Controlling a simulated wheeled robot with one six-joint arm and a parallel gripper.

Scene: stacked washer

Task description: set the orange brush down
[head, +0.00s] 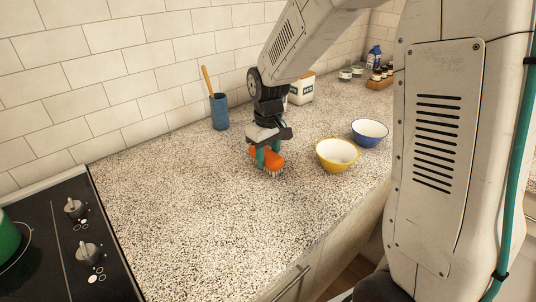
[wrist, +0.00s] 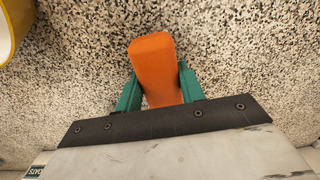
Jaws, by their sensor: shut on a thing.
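The orange brush (head: 267,158) is between the green fingers of my gripper (head: 266,154), low over the speckled counter (head: 190,210). Its bristles point down, at or just above the counter surface; I cannot tell if they touch. In the wrist view the brush (wrist: 154,70) shows its orange back, with a green finger (wrist: 158,92) pressed on each side. My gripper is shut on it. The underside of the brush is hidden in the wrist view.
A yellow bowl (head: 337,154) stands close to the right of the brush, with a blue bowl (head: 369,133) behind it. A blue utensil holder (head: 219,111) stands at the wall. A stove (head: 65,240) is at left. The counter's front left is clear.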

